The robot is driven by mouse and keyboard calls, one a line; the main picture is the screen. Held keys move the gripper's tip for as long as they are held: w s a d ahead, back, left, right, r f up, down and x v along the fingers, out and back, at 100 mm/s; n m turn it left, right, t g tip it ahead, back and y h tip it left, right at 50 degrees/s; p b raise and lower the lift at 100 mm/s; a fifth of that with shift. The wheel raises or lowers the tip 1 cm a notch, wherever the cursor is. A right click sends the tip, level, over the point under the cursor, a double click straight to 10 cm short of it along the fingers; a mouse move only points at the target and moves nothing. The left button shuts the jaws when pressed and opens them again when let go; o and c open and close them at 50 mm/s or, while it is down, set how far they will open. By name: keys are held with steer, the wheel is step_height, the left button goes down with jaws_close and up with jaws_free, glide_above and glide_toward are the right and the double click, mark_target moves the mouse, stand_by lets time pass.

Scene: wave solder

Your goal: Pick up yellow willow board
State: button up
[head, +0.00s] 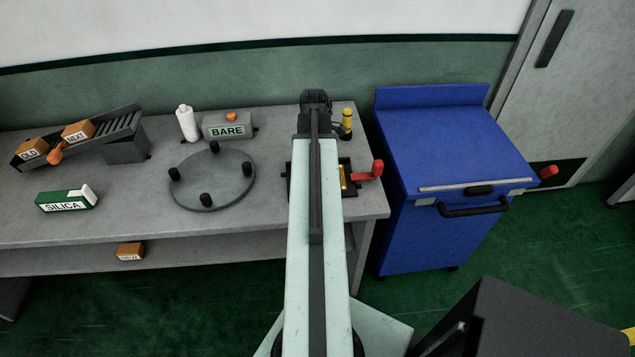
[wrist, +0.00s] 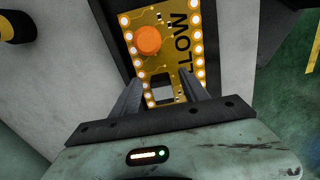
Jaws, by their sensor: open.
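The yellow willow board (wrist: 170,60) fills the upper middle of the wrist view. It has an orange round part, a grey square part, white dots along its edges and dark letters of which "LLOW" shows. It lies in a dark frame (wrist: 118,47). In the head view only a yellow sliver of the board (head: 343,178) shows to the right of my arm. My gripper (wrist: 163,76) is open, with one finger to each side of the board's lower part in the picture. I cannot tell whether the fingers touch it. My arm hides the gripper tips in the head view.
A red handle (head: 371,171) stands at the frame's right, with a yellow-capped post (head: 347,122) behind. A blue cabinet (head: 450,145) stands right of the grey bench (head: 130,215). On the bench are a round plate with pegs (head: 222,165), a SILICA box (head: 66,200) and a BARE holder (head: 226,131).

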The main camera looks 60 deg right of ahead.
steer(key=shift+r, duration=0.15)
jaws_close()
steer(key=shift+r, duration=0.1)
step_height(320, 180, up, 10)
steer(key=p, duration=1)
